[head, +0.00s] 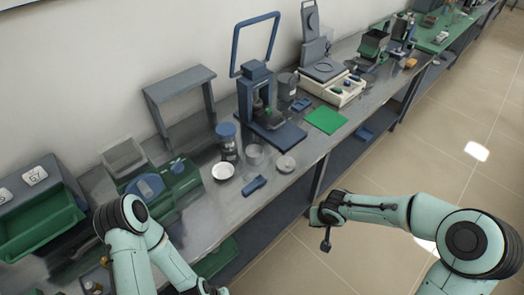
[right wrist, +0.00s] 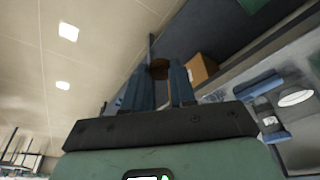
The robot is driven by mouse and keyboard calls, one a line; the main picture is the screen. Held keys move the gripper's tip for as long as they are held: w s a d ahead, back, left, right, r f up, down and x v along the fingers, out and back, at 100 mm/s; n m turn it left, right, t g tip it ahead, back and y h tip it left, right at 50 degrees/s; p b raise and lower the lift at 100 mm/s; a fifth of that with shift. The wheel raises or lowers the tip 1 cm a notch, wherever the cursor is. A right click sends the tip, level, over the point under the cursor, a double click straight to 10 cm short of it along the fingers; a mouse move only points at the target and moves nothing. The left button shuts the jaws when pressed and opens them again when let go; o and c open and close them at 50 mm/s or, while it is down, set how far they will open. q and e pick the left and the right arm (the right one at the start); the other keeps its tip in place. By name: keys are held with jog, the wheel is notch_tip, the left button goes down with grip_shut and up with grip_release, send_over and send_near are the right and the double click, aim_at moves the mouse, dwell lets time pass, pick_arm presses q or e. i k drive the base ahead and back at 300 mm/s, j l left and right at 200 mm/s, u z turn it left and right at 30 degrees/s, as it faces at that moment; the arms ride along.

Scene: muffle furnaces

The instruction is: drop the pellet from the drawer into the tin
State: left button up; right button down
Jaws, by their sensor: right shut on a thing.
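My right gripper (right wrist: 160,82) has its two blue fingers close together around a small round brown thing (right wrist: 158,68), which looks like the pellet. In the head view my right gripper (head: 325,236) hangs over the floor, in front of the bench and clear of it. A small grey open-topped cylinder (head: 254,155), possibly the tin, stands on the bench left of the gripper. I cannot tell for sure which piece is the drawer.
On the bench (head: 235,204) are a white dish (head: 223,171), a blue-lidded jar (head: 227,142), a round grey lidded piece (head: 286,163), a blue block (head: 254,185) and a blue press stand (head: 275,132). Green bins (head: 40,225) stand at left. The floor is clear.

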aim_at(257, 158)
jog(key=i+l+u, duration=0.2)
jog(key=l, duration=0.15)
jog(key=i+l+u, duration=0.2)
jog(key=l, duration=0.2)
jog(key=i+j+u, duration=0.15)
jog(key=u, duration=0.35)
jog(key=i+u, duration=0.45)
jog(key=k+j, duration=0.05)
jog(key=k, duration=0.05)
